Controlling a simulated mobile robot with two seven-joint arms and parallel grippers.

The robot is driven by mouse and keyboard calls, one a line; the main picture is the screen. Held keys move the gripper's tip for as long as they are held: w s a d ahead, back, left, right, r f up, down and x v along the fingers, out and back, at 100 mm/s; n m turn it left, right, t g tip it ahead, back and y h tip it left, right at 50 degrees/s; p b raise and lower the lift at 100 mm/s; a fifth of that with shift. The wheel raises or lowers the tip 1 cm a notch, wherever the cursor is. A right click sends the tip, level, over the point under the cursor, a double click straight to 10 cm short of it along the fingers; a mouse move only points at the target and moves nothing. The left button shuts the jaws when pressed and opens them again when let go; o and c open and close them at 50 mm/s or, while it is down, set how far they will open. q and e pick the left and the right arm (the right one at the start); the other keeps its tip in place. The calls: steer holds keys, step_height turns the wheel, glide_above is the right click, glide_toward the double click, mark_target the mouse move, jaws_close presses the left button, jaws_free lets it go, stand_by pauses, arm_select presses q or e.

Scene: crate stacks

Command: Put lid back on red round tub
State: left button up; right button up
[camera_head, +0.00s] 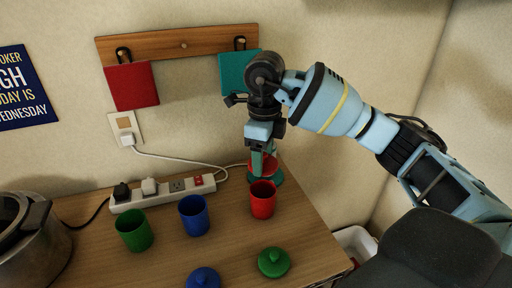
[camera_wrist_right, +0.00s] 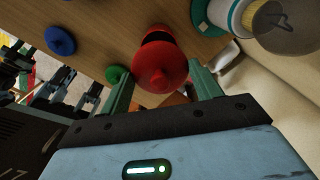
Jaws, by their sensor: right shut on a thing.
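The red round tub (camera_head: 262,202) stands on the wooden table, in the row with the green and blue tubs. My right gripper (camera_head: 263,165) points down just above and behind it in the head view. It is shut on the red lid (camera_wrist_right: 160,72), a disc with a knob; in the wrist view the lid lies between the fingers of my right gripper (camera_wrist_right: 163,88). The red tub (camera_wrist_right: 158,34) shows beyond the lid, partly covered by it. In the head view the lid (camera_head: 269,163) is mostly hidden by the fingers and looks apart from the tub. My left gripper is not clearly seen.
A green tub (camera_head: 135,230) and blue tub (camera_head: 194,215) stand open to the left. A blue lid (camera_head: 203,278) and green lid (camera_head: 273,262) lie in front. A power strip (camera_head: 163,193) lies behind, a pot (camera_head: 35,245) stands far left, and a teal-based holder (camera_wrist_right: 203,20) is close by.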

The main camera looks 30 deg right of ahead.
steer(key=shift+s, duration=0.2)
steer(key=shift+f, duration=0.15)
steer(key=shift+f+b, duration=1.05)
steer(key=shift+f, duration=1.15)
arm_select(q)
steer(key=shift+g, duration=0.4)
steer(key=s+f, duration=0.2)
steer(key=f, duration=0.1)
steer(key=shift+s+d+f, duration=0.2)
steer(key=shift+s, duration=0.1)
arm_select(e)
steer(key=shift+f, duration=0.85)
arm_select(q)
steer(key=shift+w+r, duration=0.2)
steer(key=shift+r, duration=0.1)
arm_select(e)
steer(key=shift+r, duration=0.1)
arm_select(q)
steer(key=shift+w+r, duration=0.1)
arm_select(e)
steer(key=shift+f, duration=0.2)
arm_select(q)
steer(key=shift+w+r, duration=0.1)
steer(key=shift+r, duration=0.1)
arm_select(e)
steer(key=shift+w, duration=0.1)
